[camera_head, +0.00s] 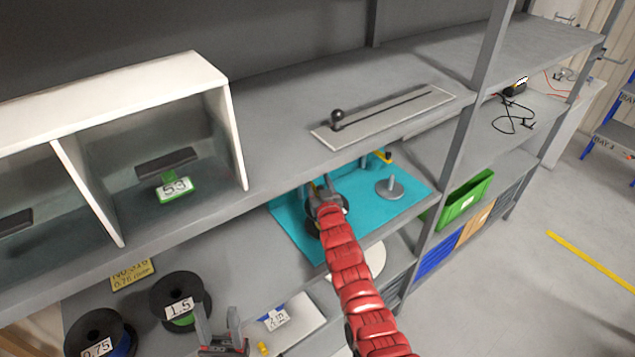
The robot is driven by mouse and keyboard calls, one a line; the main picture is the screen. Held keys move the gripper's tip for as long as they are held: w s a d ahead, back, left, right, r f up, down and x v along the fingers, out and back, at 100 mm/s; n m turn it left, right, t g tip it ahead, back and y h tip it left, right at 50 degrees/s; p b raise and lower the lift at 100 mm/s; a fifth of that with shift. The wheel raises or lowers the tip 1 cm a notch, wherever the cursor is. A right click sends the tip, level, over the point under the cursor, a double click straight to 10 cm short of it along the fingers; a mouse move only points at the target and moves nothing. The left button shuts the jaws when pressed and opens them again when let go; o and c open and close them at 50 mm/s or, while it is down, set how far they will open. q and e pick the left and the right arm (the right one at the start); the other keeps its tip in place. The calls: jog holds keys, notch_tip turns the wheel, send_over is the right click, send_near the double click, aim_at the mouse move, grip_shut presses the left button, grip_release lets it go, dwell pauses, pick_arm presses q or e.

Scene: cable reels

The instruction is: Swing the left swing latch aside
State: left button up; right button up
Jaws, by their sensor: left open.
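A turquoise mat (290,228) lies on the middle shelf, with a grey disc with an upright post (390,188) on it. A small yellow and dark piece (382,157) stands at the mat's back edge, maybe a latch. I cannot make out the left swing latch for sure; my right gripper may hide it. My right gripper (322,186) is at the end of the red arm, over a dark round thing on the mat's left part. Its fingers are too small to read. My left gripper (219,318) is open and empty at the bottom edge, away from the mat.
Black cable reels marked 1.5 (163,287) and 0.75 (75,330) are at lower left. A white cubby (238,140) and a slotted plate with a black knob (400,108) sit on the upper shelf. A green bin (465,200) is right of an upright post (462,140).

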grip_shut()
dwell(1.4)
